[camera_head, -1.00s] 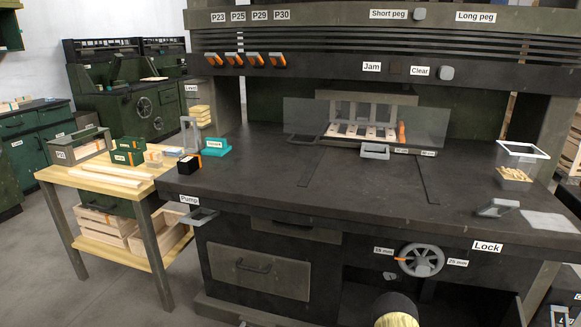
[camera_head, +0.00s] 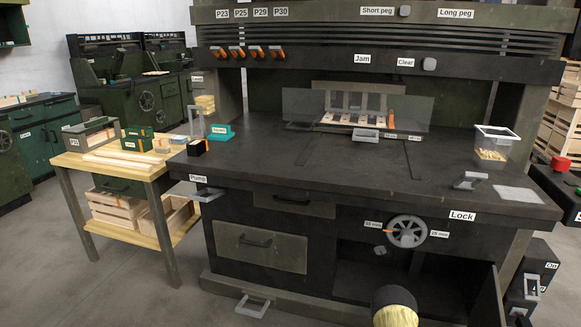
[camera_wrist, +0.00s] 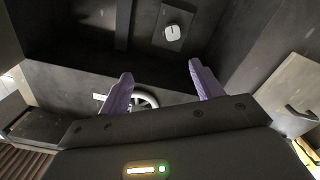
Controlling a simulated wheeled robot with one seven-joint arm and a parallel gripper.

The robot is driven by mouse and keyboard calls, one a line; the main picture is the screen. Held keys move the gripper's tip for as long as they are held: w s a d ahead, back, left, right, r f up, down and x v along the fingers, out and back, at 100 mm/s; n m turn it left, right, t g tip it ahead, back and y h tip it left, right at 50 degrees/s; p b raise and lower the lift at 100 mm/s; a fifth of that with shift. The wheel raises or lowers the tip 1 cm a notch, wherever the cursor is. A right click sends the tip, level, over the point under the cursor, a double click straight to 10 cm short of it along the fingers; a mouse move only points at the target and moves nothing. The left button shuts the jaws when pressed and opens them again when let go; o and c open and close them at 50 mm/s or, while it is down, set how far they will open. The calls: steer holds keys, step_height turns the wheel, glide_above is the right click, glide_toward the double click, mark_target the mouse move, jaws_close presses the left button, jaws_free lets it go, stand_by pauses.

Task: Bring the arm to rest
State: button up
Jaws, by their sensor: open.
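My gripper (camera_wrist: 160,69) shows in the wrist view with its two purple fingers spread apart and nothing between them. It faces dark panels of the bench. Part of a pale-rimmed wheel (camera_wrist: 147,99) shows behind the fingers, and a round pale knob (camera_wrist: 173,32) is above them. The fingers look apart from both. In the head view my gripper cannot be made out. The dark workbench (camera_head: 270,185) fills the middle there, with the handwheel (camera_head: 407,232) on its front near the Lock label.
A wooden side table (camera_head: 110,170) stands left of the bench. A clear bin of pegs (camera_head: 492,147) is on the bench's right. Bare floor (camera_head: 130,290) lies at the lower left. Much of the bench top is clear.

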steer(key=w+a+r+m+g+p, duration=0.2)
steer(key=w+a+r+g, duration=0.1)
steer(key=r, duration=0.8)
steer(key=s+a+r+g+y+p, duration=0.2)
steer(key=s+a+r+g, duration=0.3)
steer(key=r, duration=0.6)
steer(key=s+a+r+g+y+p, duration=0.15)
steer(key=s+a+r, duration=0.3)
steer(key=s, duration=0.55)
steer(key=s+a+r+g+y+p, duration=0.1)
steer(key=s+a+r+g, duration=0.3)
steer(key=s, duration=0.6)
steer(key=s+a+r+g+y+p, duration=0.1)
steer(key=s+a+r, duration=0.2)
steer(key=s+r, duration=0.45)
steer(key=w+p+v, duration=0.3)
steer(key=p+v, duration=1.5)
steer(key=p, duration=0.1)
steer(key=w+a+r+p+v, duration=0.1)
steer(key=w+p+v, duration=0.2)
steer(key=p+v, duration=1.4)
steer(key=shift+r+p, duration=0.7)
steer(key=shift+p, duration=0.4)
steer(key=shift+w+h, duration=0.2)
steer(key=shift+h, duration=0.05)
